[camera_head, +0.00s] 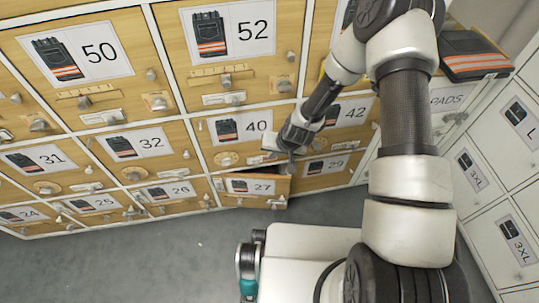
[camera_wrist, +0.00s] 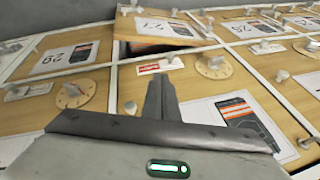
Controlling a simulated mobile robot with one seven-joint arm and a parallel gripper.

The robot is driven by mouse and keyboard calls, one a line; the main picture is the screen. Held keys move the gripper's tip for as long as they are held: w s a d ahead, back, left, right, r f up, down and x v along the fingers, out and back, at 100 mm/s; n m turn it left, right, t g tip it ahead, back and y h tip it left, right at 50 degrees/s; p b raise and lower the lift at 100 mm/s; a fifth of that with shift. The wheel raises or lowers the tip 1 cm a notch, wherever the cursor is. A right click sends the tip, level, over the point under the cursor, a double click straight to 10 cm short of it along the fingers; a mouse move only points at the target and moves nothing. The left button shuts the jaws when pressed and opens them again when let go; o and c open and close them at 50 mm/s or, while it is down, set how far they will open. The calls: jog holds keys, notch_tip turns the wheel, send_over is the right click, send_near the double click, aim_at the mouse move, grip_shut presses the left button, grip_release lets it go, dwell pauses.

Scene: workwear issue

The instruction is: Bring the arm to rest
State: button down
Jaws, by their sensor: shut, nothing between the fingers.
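My arm reaches down from the upper right of the head view. My gripper (camera_head: 290,158) is in front of the wooden cabinet, near doors 40 and 27. In the wrist view its fingers (camera_wrist: 162,98) are together with nothing between them. Drawer 27 (camera_head: 252,187) stands slightly open, with a dark gap along its top. It also shows at the top of the wrist view (camera_wrist: 165,30). My gripper appears just above or in front of this drawer; I cannot tell whether it touches it.
Numbered wooden doors with knobs and dials, such as door 52 (camera_head: 228,45), fill the cabinet front. Dark trousers or pads with orange stripes (camera_head: 475,62) lie at the upper right. Grey floor (camera_head: 150,260) is clear at lower left.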

jog(key=shift+v, duration=0.75)
jog(key=d+r+h, duration=0.1)
jog(key=d+r, duration=0.2)
jog(key=r, duration=0.7)
jog(key=s+d+r+n+t, duration=0.1)
jog(key=d+r, duration=0.3)
jog(key=r, duration=0.5)
jog(key=d+r+h, duration=0.1)
jog(key=d+r, duration=0.2)
jog(key=r, duration=0.7)
jog(key=s+d+r+m+t+h, duration=0.1)
jog(key=s+d+r, duration=0.3)
jog(key=s+r, duration=0.5)
jog(key=s+d+r, duration=0.3)
jog(key=s+r, duration=0.3)
jog(key=s, duration=0.5)
notch_tip(320, 180, up, 22)
jog(key=p, duration=2.2)
jog(key=shift+w+d, duration=0.25)
jog(key=shift+w, duration=0.05)
